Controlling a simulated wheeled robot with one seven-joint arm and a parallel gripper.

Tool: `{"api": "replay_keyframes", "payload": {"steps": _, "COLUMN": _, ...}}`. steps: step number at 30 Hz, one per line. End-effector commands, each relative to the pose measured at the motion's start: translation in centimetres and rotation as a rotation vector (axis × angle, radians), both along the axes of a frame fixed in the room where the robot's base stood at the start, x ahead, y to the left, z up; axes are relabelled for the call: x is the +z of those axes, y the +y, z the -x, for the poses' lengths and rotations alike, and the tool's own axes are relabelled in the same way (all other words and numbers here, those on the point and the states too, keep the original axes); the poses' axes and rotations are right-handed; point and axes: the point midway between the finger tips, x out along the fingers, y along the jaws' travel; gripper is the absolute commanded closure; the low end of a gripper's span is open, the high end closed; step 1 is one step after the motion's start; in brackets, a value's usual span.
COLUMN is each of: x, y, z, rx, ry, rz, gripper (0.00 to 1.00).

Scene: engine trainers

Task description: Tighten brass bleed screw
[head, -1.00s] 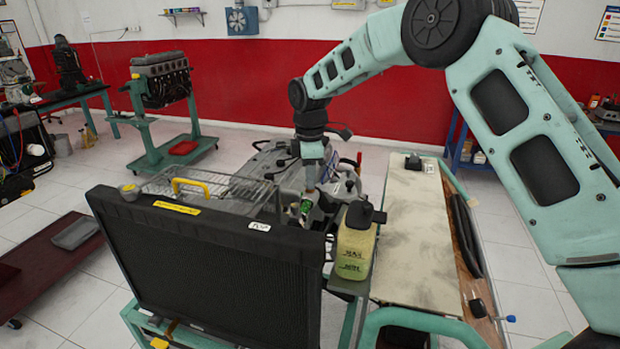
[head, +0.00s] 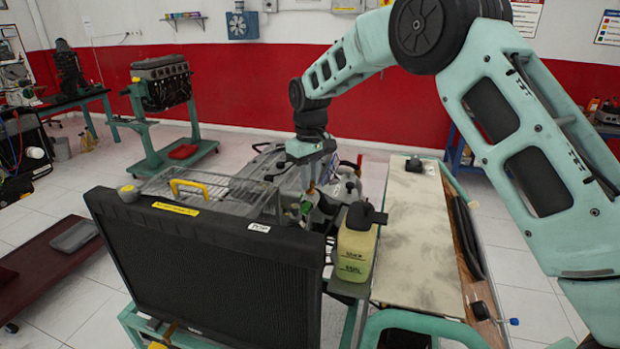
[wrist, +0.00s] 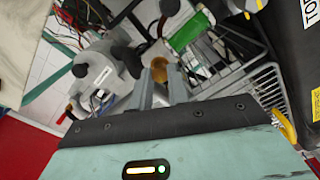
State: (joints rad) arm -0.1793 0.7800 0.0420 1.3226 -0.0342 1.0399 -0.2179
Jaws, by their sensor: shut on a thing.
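The brass bleed screw (wrist: 159,63) shows as a small brass-brown head at the fingertips in the wrist view. My gripper (wrist: 160,80) is shut on it, with one finger on each side. In the head view my gripper (head: 309,188) points down behind the radiator's right end, beside the coolant bottle. The screw is too small and covered to make out there. Its threads and seat are hidden, so I cannot tell how deep it sits.
The black radiator (head: 215,265) stands in front, with a wire basket (head: 215,187) behind it. A yellowish coolant bottle (head: 355,250) stands close right of my gripper. A green part (wrist: 188,32) and black hoses crowd the screw. The bench top (head: 415,235) at right is mostly bare.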

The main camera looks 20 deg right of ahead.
Motion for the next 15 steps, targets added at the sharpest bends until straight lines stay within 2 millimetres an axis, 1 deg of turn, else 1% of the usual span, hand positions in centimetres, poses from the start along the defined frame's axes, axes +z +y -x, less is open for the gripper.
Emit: {"api": "replay_keyframes", "payload": {"steps": 15, "x": 0.19, "y": -0.03, "z": -0.06, "rx": -0.489, "ry": -0.004, "rz": 0.001, "gripper": 1.0}}
